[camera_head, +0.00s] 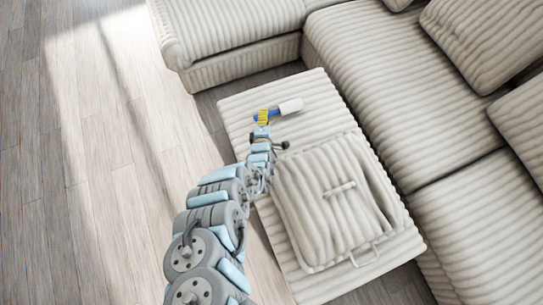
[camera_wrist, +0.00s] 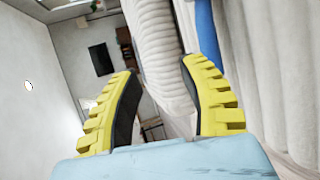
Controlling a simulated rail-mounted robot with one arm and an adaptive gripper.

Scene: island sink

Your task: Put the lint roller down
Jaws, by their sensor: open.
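The lint roller (camera_head: 289,107), with a white roll and a blue handle, lies on the cream ribbed ottoman (camera_head: 312,88) near its far end, white roll pointing right. My gripper (camera_head: 263,116) has yellow fingers and is at the handle end of the roller. In the wrist view my gripper (camera_wrist: 160,70) is open, with a clear gap between the fingers. The blue handle (camera_wrist: 205,30) shows behind the right finger, not between the two. Part of it is hidden by that finger, and I cannot tell whether they touch.
A cream ribbed cushion (camera_head: 335,200) lies on the ottoman's near part, with a small bar-shaped item (camera_head: 339,189) on top. A thin handle-like loop (camera_head: 366,256) is at its front. The sofa (camera_head: 390,90) borders the right and back. Wooden floor (camera_head: 90,150) is clear at left.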

